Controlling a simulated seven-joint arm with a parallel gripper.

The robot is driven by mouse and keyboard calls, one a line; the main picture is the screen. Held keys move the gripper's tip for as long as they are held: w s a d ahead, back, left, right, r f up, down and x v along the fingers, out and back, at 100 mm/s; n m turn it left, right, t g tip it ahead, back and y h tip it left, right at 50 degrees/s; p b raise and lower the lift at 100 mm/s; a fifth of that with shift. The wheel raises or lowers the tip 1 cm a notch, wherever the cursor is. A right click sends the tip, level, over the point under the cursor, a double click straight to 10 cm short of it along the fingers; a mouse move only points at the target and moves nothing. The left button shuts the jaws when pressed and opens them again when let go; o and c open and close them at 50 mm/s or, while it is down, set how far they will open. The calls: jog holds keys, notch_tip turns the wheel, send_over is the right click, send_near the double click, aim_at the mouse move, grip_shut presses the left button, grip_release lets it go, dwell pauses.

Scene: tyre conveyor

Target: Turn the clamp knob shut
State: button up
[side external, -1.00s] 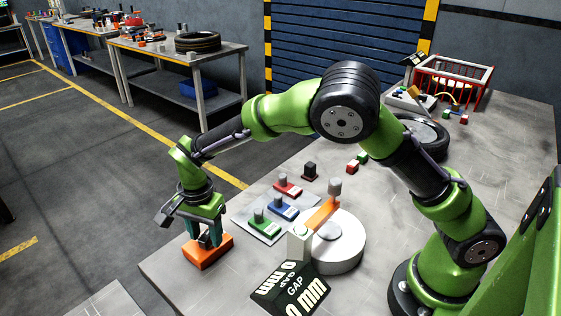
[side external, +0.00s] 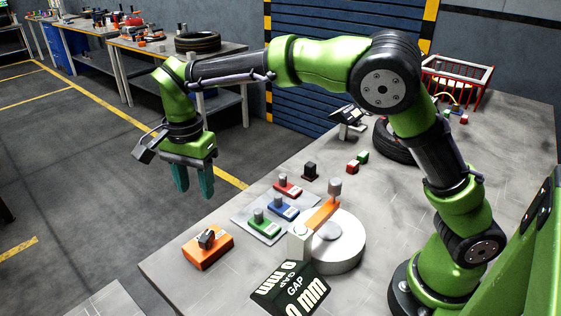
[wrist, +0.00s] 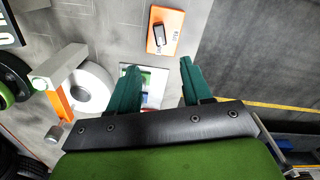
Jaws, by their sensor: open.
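An orange clamp block (side external: 208,252) sits at the table's front left edge, with a dark knob (side external: 207,238) on its top. In the wrist view the orange block (wrist: 171,38) and its knob (wrist: 159,36) show beyond my fingertips, near the top. My gripper (side external: 194,192) hangs above and a little behind the block in the side view, fingers pointing down. Its two green fingers are apart and nothing is between them; they also show in the wrist view (wrist: 158,78). The knob is clear of the fingers. I cannot tell how far it is turned.
A grey plate (side external: 247,232) with red, blue and green knobbed blocks lies right of the clamp. A tyre (side external: 392,143) lies farther back.

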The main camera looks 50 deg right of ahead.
jog(key=shift+r, duration=1.45)
jog(key=s+d+r+n+t+y, duration=0.1)
jog(key=s+d+n+t, duration=0.2)
jog(key=s+d+n, duration=0.2)
jog(key=s+d+r+n+t+y, duration=0.1)
jog(key=s+d+n+t, duration=0.3)
jog(key=s+d, duration=0.7)
jog(key=s+r+n, duration=0.1)
jog(key=s, duration=0.4)
jog(key=shift+d, duration=0.15)
jog(key=shift+r, duration=0.1)
